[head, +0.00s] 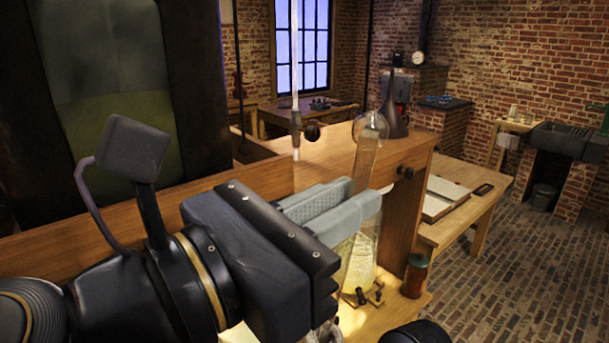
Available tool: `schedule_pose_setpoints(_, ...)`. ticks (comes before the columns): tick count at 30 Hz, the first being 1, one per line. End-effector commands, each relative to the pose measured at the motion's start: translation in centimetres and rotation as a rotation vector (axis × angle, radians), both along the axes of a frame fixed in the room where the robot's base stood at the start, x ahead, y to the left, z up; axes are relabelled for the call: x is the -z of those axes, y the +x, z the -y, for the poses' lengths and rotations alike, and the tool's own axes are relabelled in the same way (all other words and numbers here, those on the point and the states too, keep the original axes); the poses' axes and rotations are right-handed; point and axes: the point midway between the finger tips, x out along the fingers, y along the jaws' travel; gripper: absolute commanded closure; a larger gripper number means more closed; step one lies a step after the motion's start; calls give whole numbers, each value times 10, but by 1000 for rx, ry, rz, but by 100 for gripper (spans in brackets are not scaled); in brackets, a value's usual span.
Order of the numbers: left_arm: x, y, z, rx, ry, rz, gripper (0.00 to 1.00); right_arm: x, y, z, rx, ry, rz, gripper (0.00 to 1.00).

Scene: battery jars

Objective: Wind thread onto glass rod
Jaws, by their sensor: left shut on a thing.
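My left gripper (350,208) reaches in from the left. Its two grey fingers are shut on the neck of a clear glass vessel (367,160). The vessel has a rounded glass top and a wider lower part with pale yellowish contents, partly hidden by the fingers. A thin upright glass rod or tube (294,50) stands at the upper middle, apart from the gripper, with a dark clamp (296,124) around its lower part. I cannot make out any thread.
A wooden beam or shelf (270,172) runs behind the gripper. A dark funnel-shaped thing (393,118) stands on it. A reddish jar (415,275) stands right of the vessel, near small brass parts (376,294). A bench with an open book (440,198) is beyond; brick floor at right is clear.

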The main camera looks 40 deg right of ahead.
Motion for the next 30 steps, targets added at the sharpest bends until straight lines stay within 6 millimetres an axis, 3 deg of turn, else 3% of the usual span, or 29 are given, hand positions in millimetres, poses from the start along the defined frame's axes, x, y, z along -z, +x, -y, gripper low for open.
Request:
schedule_pose_setpoints(18, 2, -94, 9, 15, 0, -15, 100, -28, 2, 1, 2, 0, 12, 64)
schedule_pose_setpoints(23, 3, -105, 9, 14, 3, -13, 100, -28, 2, 0, 1, 0, 10, 64)
schedule_pose_setpoints(30, 3, -106, 9, 13, 4, -14, 100, -27, 2, 0, 1, -1, 9, 64)
